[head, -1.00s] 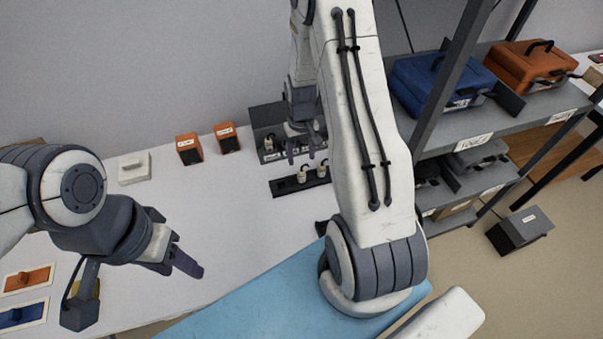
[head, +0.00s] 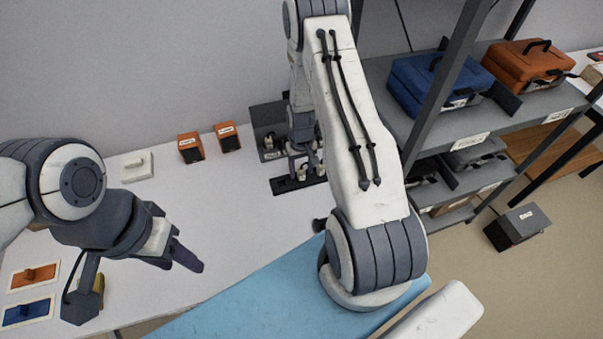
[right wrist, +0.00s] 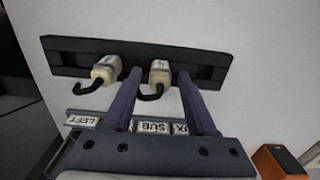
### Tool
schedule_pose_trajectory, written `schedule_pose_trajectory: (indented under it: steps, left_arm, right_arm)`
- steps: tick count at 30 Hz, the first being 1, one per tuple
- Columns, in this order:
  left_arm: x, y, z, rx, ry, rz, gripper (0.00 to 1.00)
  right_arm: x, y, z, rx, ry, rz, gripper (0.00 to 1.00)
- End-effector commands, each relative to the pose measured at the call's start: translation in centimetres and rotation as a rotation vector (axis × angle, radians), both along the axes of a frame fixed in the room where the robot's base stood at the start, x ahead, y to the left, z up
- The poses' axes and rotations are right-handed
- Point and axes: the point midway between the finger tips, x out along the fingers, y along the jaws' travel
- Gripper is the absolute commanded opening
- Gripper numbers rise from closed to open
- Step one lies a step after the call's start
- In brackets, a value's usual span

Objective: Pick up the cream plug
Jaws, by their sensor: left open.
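Two cream plugs with dark hooked cords stand in a black rack on the white table. In the right wrist view, one cream plug (right wrist: 160,74) is between the fingertips of my right gripper (right wrist: 160,76), with gaps visible on both sides. The other cream plug (right wrist: 106,69) is to the left, outside the fingers. The black rack (right wrist: 70,58) lies behind the fingertips. In the head view my right gripper (head: 302,166) is over the rack and partly hides the plugs. My left gripper (head: 182,260) is open and empty above the table, far from the rack.
A dark box with labelled sockets (head: 268,118) stands behind the rack; its labels show upside down in the right wrist view. A grey shelf (head: 440,128) stands at right.

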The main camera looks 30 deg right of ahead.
Motion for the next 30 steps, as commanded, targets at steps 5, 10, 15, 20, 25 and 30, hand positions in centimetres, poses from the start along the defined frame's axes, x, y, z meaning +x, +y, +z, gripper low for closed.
schedule_pose_trajectory:
  steps: [5, 10, 15, 20, 25, 30]
  left_arm:
    - [0.0, 0.0, 0.0, 0.0, 0.0, 0.0, 0.5]
    - [0.0, 0.0, 0.0, 0.0, 0.0, 0.0, 0.5]
    - [0.0, 0.0, -0.1, 0.0, 0.0, 0.0, 0.5]
    - [0.0, 0.0, -0.4, 0.0, 0.0, 0.0, 0.5]
    - [0.0, 0.0, -1.2, 0.0, 0.0, 0.0, 0.5]
    - [0.0, 0.0, -2.1, 0.0, 0.0, 0.0, 0.5]
  right_arm:
    - [0.0, 0.0, 0.0, 0.0, 0.0, 0.0, 0.0]
    - [0.0, 0.0, 0.0, 0.0, 0.0, 0.0, 0.0]
    - [0.0, 0.0, 0.2, 0.0, -0.001, 0.0, 0.0]
    - [0.1, 0.0, 1.3, -0.001, -0.003, 0.0, 0.0]
    - [0.2, 0.0, 3.8, -0.003, -0.007, 0.0, 0.0]
    - [-2.8, -2.4, 6.2, -0.002, -0.004, -0.008, 0.0]
